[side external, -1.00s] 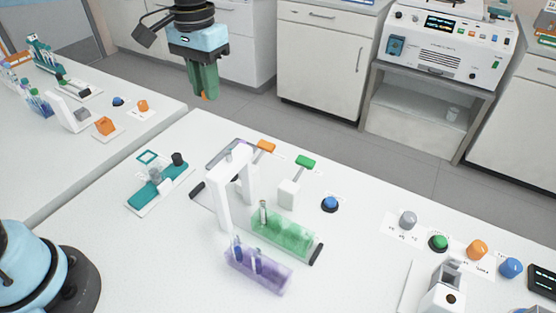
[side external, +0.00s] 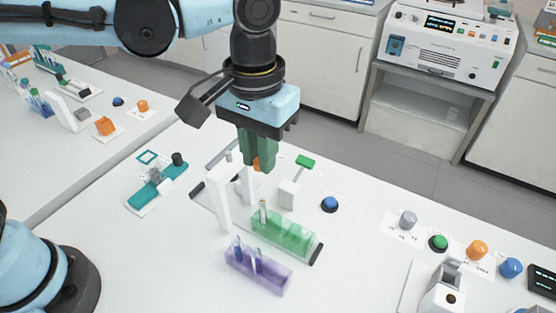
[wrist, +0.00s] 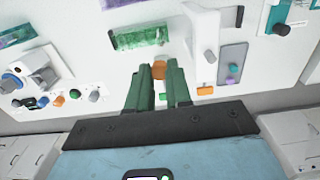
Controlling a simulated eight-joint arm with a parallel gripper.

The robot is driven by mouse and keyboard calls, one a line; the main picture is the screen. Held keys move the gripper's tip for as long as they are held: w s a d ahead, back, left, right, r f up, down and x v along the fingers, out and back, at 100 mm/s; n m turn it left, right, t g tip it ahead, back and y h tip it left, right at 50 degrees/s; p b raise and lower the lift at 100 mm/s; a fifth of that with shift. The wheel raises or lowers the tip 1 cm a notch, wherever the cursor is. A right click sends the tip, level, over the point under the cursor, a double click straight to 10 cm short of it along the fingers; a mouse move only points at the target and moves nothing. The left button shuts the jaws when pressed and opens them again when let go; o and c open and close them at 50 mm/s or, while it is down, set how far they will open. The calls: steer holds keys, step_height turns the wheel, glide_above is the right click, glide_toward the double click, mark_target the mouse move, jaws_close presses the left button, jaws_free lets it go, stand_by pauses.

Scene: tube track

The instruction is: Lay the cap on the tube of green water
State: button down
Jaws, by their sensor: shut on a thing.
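My gripper (side external: 258,160) has green fingers and is shut on a small orange piece, which looks like the cap (side external: 257,165). In the wrist view the orange cap (wrist: 158,70) shows between the fingertips. My gripper is in the air above the back of the table, behind and above the green rack (side external: 292,236). One slim upright tube (side external: 263,208) stands at the left end of that rack. The rack's tint hides whether its water is green. A purple rack (side external: 268,280) in front holds tubes with blue contents.
A white upright frame (side external: 218,200) stands left of the green rack, close to my gripper. A white block with a green-topped lever (side external: 306,162) and a blue button (side external: 330,204) are to the right. A teal stand (side external: 150,192) is at the left.

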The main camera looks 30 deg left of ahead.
mark_target(262, 201)
steer(key=shift+f, duration=3.6)
steer(key=shift+f, duration=0.15)
steer(key=c, duration=1)
jaws_free()
steer(key=shift+o, duration=0.2)
step_height(262, 201, up, 12)
steer(key=shift+r, duration=0.1)
